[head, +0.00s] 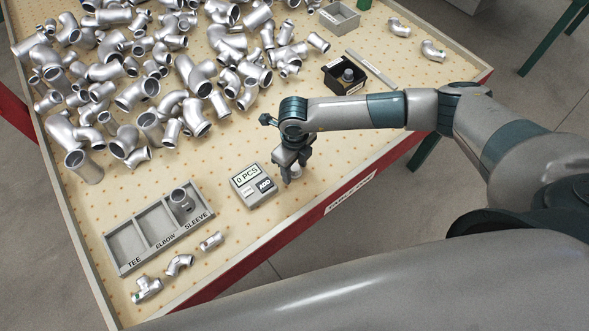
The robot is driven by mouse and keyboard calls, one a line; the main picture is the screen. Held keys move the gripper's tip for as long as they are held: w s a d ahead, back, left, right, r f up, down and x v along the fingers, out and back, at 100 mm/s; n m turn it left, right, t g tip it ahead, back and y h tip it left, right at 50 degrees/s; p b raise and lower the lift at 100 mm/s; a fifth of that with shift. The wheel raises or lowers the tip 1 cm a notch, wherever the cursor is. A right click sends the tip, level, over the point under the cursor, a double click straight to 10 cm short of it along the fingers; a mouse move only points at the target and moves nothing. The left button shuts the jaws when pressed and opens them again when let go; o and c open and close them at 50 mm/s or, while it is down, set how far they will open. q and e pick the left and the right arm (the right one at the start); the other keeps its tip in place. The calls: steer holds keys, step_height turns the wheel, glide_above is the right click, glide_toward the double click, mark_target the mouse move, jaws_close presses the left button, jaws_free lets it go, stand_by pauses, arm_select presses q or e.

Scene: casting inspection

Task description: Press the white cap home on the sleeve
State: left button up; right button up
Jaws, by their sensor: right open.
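My right gripper (291,172) points down over the table, right of the counter box, with its jaws open. A small pale, upright piece (297,172) shows at its fingertips. The fingers partly hide it, and I cannot tell whether it is the white cap, the sleeve or both together. One metal sleeve (181,199) stands in the tray compartment marked SLEEVE. Another short sleeve-like piece (211,241) lies on the table in front of that compartment. My left gripper is out of view.
The grey three-part tray (122,244) stands at front left, with a tee (146,289) and an elbow (179,264) before it. The counter (253,185) reads 0 PCS. Many loose castings fill the back left. A black box (330,80) holds one part. A raised rim borders the table.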

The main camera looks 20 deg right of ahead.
mark_target(296, 168)
steer(key=shift+c, duration=0.3)
steer(key=c, duration=0.9)
steer(key=shift+o, duration=0.2)
steer(key=shift+r, duration=0.15)
steer(key=shift+r+b, duration=0.65)
step_height(296, 168, up, 2)
steer(key=shift+s+d+r+b, duration=0.1)
steer(key=shift+d+r+b, duration=0.1)
steer(key=shift+b, duration=0.55)
steer(key=s+d+r+b, duration=0.4)
steer(key=s+d+r, duration=0.2)
steer(key=s, duration=0.3)
steer(key=shift+s+d+r, duration=0.15)
steer(key=shift+d+r, duration=0.05)
steer(key=shift+r, duration=0.3)
